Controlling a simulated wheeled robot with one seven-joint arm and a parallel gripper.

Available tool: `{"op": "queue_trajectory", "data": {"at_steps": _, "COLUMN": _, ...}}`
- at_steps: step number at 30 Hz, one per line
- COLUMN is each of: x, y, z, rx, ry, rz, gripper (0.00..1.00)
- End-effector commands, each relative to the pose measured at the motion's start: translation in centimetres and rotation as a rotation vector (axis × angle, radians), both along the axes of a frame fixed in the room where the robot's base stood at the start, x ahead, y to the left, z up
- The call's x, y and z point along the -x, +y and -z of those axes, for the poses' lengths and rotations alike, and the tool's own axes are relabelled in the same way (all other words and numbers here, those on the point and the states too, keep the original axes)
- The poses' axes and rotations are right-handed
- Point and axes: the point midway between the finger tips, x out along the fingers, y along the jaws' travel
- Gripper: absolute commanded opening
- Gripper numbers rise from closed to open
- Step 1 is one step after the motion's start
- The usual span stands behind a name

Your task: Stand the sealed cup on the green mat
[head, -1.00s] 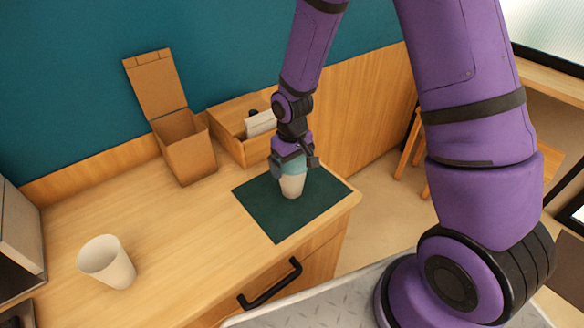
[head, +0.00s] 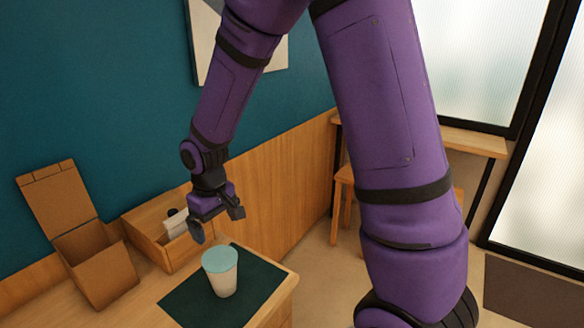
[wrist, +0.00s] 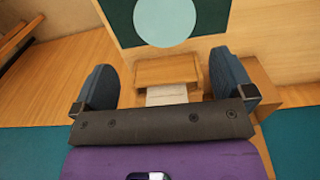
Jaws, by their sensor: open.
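The sealed cup (head: 222,277), white with a pale teal lid, stands upright on the dark green mat (head: 262,283) in the head view. In the wrist view its round lid (wrist: 165,20) shows at the top, with the green mat (wrist: 122,22) around it. My gripper (head: 219,226) is open and empty, above the cup and a little behind it, clear of the lid. Its two fingers stand wide apart in the wrist view (wrist: 163,85), with nothing between them at their own height.
An open cardboard box (head: 97,275) stands at the left of the counter. A wooden tray (head: 152,238) with a white item in it lies behind the mat. The counter's right edge is close to the mat. A stool (head: 345,205) stands beyond.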

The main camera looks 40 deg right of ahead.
Motion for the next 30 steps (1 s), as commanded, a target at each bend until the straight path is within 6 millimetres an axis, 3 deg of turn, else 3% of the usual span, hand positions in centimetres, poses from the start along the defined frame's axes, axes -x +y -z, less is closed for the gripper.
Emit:
{"op": "queue_trajectory", "data": {"at_steps": 6, "x": 2.4, "y": -2.3, "z": -7.0, "rx": 0.007, "ry": -0.092, "rz": 0.058, "gripper": 1.0}}
{"op": "queue_trajectory", "data": {"at_steps": 15, "x": 8.0, "y": -5.2, "z": -15.0, "rx": 0.0, "ry": -0.213, "rz": 0.143, "gripper": 1.0}}
{"op": "queue_trajectory", "data": {"at_steps": 24, "x": 15.1, "y": -7.5, "z": -20.5, "rx": -0.029, "ry": -0.331, "rz": 0.226, "gripper": 1.0}}
{"op": "queue_trajectory", "data": {"at_steps": 30, "x": 19.6, "y": -8.5, "z": -22.4, "rx": -0.058, "ry": -0.397, "rz": 0.269, "gripper": 1.0}}
